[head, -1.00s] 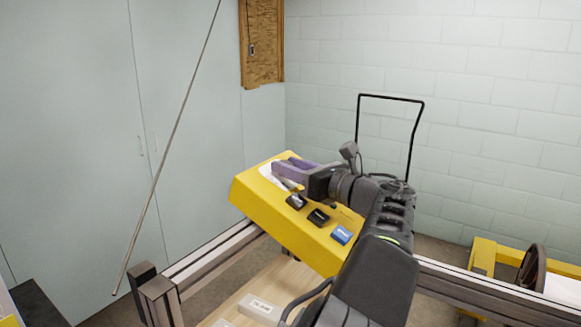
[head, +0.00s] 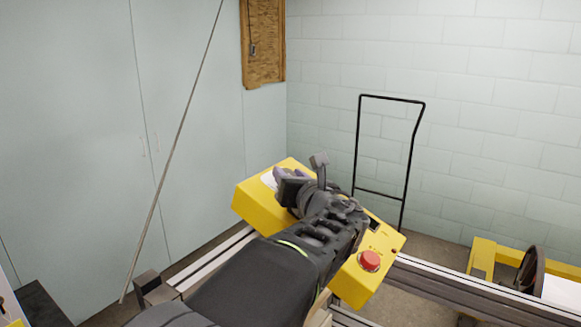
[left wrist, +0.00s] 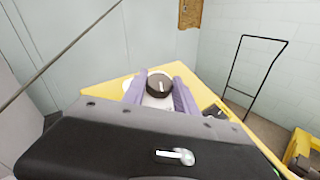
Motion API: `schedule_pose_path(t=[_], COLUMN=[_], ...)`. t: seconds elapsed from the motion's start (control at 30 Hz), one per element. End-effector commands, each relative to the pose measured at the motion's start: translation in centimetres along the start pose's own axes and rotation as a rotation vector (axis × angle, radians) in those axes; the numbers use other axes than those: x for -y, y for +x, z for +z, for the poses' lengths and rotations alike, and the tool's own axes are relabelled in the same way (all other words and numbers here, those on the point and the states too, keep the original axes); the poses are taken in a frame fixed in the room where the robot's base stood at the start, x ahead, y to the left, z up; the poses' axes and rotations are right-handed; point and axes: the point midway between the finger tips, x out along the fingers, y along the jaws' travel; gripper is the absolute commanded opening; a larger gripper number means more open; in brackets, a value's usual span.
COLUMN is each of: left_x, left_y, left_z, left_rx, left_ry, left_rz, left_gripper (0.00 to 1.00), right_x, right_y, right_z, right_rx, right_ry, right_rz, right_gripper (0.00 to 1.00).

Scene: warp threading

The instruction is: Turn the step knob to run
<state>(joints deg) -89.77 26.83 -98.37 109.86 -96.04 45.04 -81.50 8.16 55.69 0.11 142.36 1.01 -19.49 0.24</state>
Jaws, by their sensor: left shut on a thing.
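The step knob (left wrist: 158,86) is a round black knob with a white pointer line, on a white dial plate on the yellow control box (head: 250,207). In the left wrist view it sits between the two purple fingers of my left gripper (left wrist: 160,92), which is shut on it. The pointer line runs nearly straight up and down in that view. The dial lettering is too small to read. In the head view my left gripper (head: 282,178) is at the box's far left end, and my arm hides the knob. My right gripper is not in view.
A red push button (head: 370,260) stands on the near right end of the yellow box. A metal frame rail (head: 450,293) runs below it. A black cart handle (head: 361,140) stands behind by the block wall. A thin rod (head: 172,150) leans at the left.

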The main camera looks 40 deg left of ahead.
Motion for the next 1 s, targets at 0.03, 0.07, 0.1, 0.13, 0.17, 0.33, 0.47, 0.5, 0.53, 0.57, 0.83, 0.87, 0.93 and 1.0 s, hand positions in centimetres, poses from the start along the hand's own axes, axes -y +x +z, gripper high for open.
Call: schedule_pose_path(t=[0.03, 0.07, 0.1, 0.13, 0.17, 0.33, 0.47, 0.5, 0.53, 0.57, 0.83, 0.87, 0.93, 1.0], left_x=[-0.11, -0.16, -0.22, -0.27, -0.29, -0.43, -0.39, -0.41, -0.41, -0.41, -0.33, -0.33, -0.32, -0.32], left_y=[-0.22, -0.21, -0.17, -0.14, -0.11, 0.02, 0.04, 0.06, 0.05, 0.06, 0.04, 0.04, 0.04, 0.04], left_z=[0.42, 0.37, 0.27, 0.21, 0.17, -0.02, -0.02, 0.01, 0.02, 0.03, 0.1, 0.11, 0.12, 0.13], left_rx=[0.002, 0.003, 0.003, 0.003, 0.004, 0.003, 0.002, 0.003, 0.002, 0.002, 0.003, 0.003, 0.003, 0.003], left_ry=[0.016, 0.025, 0.036, 0.044, 0.052, 0.089, 0.104, 0.107, 0.109, 0.11, 0.114, 0.114, 0.114, 0.113], left_rz=[-0.038, -0.059, -0.085, -0.104, -0.123, -0.211, -0.255, -0.263, -0.269, -0.273, -0.284, -0.284, -0.284, -0.284], left_gripper=[0.0, 0.0, 0.0, 0.0, 0.0, 0.0, 0.0, 0.0, 0.0, 0.0, 0.0, 0.0, 0.0, 0.37], right_x=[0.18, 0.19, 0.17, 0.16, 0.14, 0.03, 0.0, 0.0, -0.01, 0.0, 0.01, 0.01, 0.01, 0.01], right_y=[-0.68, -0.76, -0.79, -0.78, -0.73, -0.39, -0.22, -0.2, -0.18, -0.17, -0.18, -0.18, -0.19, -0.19], right_z=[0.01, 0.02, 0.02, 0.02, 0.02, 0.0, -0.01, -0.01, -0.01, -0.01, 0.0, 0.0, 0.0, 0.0], right_rx=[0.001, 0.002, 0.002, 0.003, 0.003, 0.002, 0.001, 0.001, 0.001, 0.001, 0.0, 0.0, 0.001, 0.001], right_ry=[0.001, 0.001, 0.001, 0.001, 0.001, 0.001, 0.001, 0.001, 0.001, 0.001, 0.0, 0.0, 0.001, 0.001], right_rz=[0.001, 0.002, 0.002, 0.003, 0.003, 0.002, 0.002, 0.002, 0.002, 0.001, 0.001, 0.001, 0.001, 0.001], right_gripper=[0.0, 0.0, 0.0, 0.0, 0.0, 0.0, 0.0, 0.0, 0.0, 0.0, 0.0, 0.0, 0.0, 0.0])
